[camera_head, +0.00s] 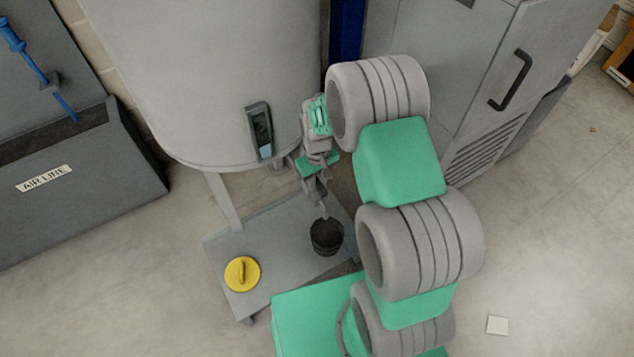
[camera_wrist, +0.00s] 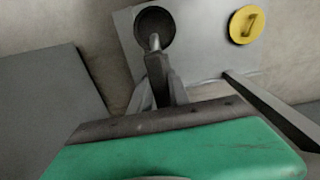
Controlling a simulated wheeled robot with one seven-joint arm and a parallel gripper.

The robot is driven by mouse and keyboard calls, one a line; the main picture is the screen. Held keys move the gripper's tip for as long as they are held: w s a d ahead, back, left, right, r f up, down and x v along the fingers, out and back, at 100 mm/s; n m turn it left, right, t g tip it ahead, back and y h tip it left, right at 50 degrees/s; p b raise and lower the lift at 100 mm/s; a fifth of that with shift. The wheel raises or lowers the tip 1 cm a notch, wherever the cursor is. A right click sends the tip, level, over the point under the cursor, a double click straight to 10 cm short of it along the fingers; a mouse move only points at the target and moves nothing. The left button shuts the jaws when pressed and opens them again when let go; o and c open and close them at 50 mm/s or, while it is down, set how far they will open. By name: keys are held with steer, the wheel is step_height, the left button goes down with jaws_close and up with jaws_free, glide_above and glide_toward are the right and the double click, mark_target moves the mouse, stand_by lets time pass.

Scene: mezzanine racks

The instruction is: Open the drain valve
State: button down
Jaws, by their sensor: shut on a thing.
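My gripper (camera_head: 316,188) is beneath the right side of a large grey tank (camera_head: 215,90), beside its lower rim. It is shut on a slim grey lever (camera_wrist: 157,74), which looks like part of the drain valve. In the wrist view the fingers of my gripper (camera_wrist: 158,92) sit on either side of it. A lighter metal end (camera_wrist: 154,42) points past the fingers toward a black cup (camera_head: 326,236). The cup also shows in the wrist view (camera_wrist: 140,24). The valve body is hidden behind my gripper, and I cannot tell how far the lever is turned.
The cup and a yellow disc with a raised grip (camera_head: 242,274) stand on a grey plate (camera_head: 222,252) under the tank. A grey cabinet (camera_head: 455,60) stands at the right. A dark unit labelled AIR LINE (camera_head: 120,165) is at the left. Floor at lower right is mostly clear.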

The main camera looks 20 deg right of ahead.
mark_target(317, 182)
steer(key=c, duration=1.2)
jaws_free()
steer(key=shift+c, duration=0.2)
step_height(317, 182, up, 8)
steer(key=shift+f+p, duration=0.1)
steer(key=shift+p, duration=0.65)
steer(key=s+r+m+t+p, duration=0.1)
steer(key=s+r+p, duration=0.4)
steer(key=r, duration=0.7)
steer(key=s+r+m+t+p, duration=0.1)
steer(key=s+r+p, duration=0.4)
steer(key=r, duration=0.7)
steer(key=s+r+m+t+p, duration=0.1)
steer(key=s+r+p, duration=0.4)
steer(key=r, duration=0.7)
steer(key=shift+s+a+p, duration=0.2)
steer(key=shift+a+p, duration=0.15)
steer(key=shift+p, duration=0.6)
